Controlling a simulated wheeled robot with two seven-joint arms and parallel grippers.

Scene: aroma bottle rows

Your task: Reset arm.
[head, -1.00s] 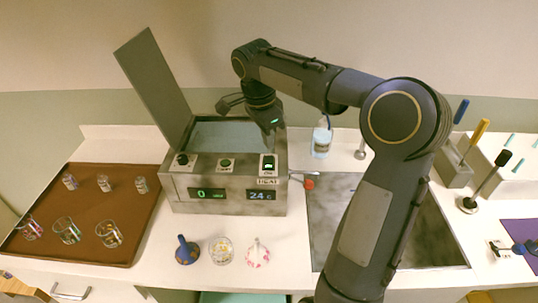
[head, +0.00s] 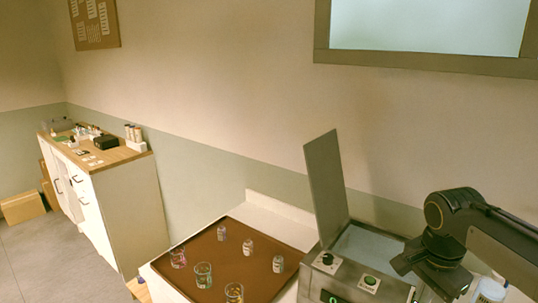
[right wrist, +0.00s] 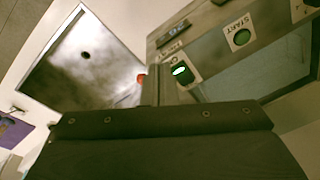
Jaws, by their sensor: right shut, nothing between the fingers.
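My right arm comes in from the right in the head view. Its gripper (head: 436,272) hangs over the right part of a grey machine with an open lid (head: 325,185) and partly hides its front panel. In the right wrist view the gripper fingers (right wrist: 166,84) are together, with nothing held. My left gripper is in neither view.
A brown tray (head: 222,262) with several small glasses and vials stands left of the machine. A dark sink-like panel (right wrist: 85,65) shows in the right wrist view. A cabinet (head: 125,205) stands far left, with open floor (head: 40,255) before it.

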